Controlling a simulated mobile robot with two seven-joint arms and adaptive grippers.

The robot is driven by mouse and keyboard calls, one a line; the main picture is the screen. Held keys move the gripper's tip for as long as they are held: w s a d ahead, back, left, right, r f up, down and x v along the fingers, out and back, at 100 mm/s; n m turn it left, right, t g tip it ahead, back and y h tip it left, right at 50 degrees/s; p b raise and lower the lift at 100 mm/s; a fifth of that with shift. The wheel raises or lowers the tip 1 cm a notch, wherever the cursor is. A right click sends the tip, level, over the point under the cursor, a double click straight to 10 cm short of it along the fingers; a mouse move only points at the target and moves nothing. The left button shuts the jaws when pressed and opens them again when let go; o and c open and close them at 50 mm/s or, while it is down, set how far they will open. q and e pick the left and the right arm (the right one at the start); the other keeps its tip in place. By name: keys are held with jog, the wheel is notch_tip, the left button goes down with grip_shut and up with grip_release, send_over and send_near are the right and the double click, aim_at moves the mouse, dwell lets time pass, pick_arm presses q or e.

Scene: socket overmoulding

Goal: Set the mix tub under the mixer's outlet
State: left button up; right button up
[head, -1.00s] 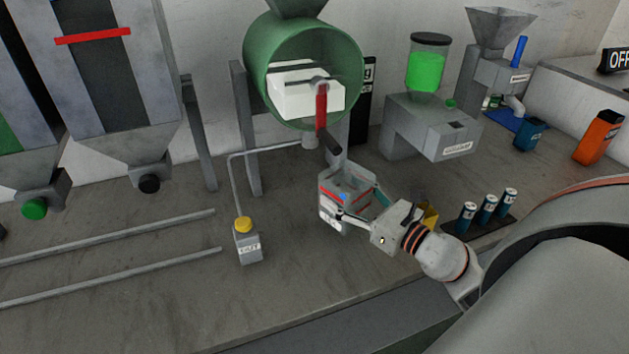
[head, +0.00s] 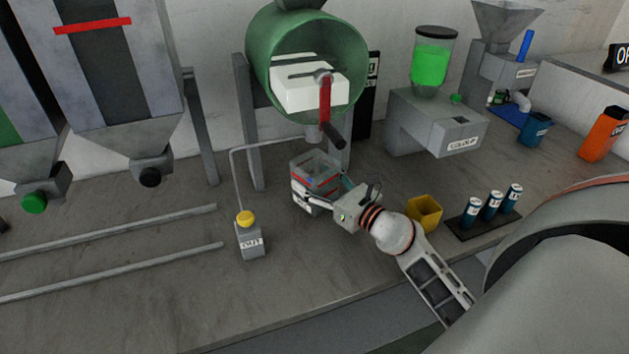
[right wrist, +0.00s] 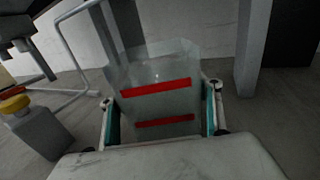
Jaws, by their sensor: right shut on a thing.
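The mix tub (head: 316,168) is a clear grey, open-topped tub with red bands. In the head view it is just below and slightly in front of the mixer's outlet (head: 314,135), a short grey spout under the green mixer drum (head: 262,60). My right gripper (head: 318,196) is shut on the tub from the front right. In the right wrist view the tub (right wrist: 158,107) stands upright between the two fingers (right wrist: 162,125), its red bands facing me. I cannot tell whether its base touches the bench. My left gripper is not in view.
A grey box with a yellow button (head: 246,220) marked OUT stands left of the tub, with a thin pipe rising from it. The front bench is clear.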

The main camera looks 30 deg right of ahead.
jog(key=shift+f, duration=0.1)
jog(key=o, duration=1.2)
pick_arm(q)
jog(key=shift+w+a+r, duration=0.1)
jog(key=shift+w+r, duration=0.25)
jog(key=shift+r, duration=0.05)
pick_arm(e)
jog(key=shift+o, duration=0.2)
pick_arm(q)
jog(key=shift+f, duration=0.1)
pick_arm(e)
jog(key=shift+r, duration=0.3)
jog(key=s, duration=0.3)
jog(key=s+d, duration=0.1)
jog(key=s, duration=0.3)
jog(key=s+b, duration=0.1)
jog(key=s, duration=0.2)
jog(key=shift+s+d+f, duration=0.25)
jog(key=shift+s+d, duration=0.1)
jog(key=shift+s+r, duration=0.15)
jog(key=shift+s, duration=0.45)
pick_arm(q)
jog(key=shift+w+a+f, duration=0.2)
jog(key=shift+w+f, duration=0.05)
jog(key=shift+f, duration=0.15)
pick_arm(e)
jog(key=shift+d, duration=0.1)
